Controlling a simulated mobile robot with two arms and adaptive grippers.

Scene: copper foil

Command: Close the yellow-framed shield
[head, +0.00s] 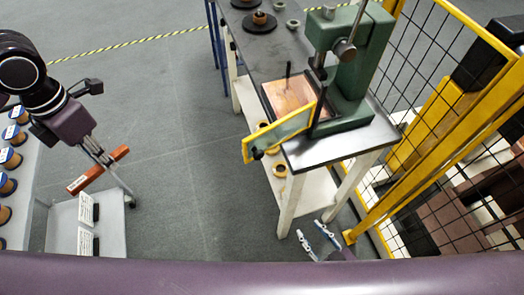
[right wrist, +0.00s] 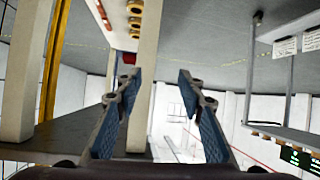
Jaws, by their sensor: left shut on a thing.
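The yellow-framed shield (head: 282,130) is a clear pane in a yellow frame on the green press (head: 347,62). It slants out past the press table's left front corner, with a dark knob near its outer end. A copper-coloured plate (head: 295,95) lies on the press bed behind it. My left gripper (head: 103,165) is shut on an orange-red bar (head: 98,170) with a pale label, far left of the shield. My right gripper (head: 318,238) is open and empty, low beside the table's front legs and below the shield. Its spread fingers show in the right wrist view (right wrist: 157,82).
The press table (head: 335,147) has white legs and a lower shelf with copper-coloured rings (head: 280,170). A yellow-framed mesh fence (head: 440,75) stands close on the right. A rack of spools (head: 10,157) is at left. Open grey floor (head: 185,150) lies between.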

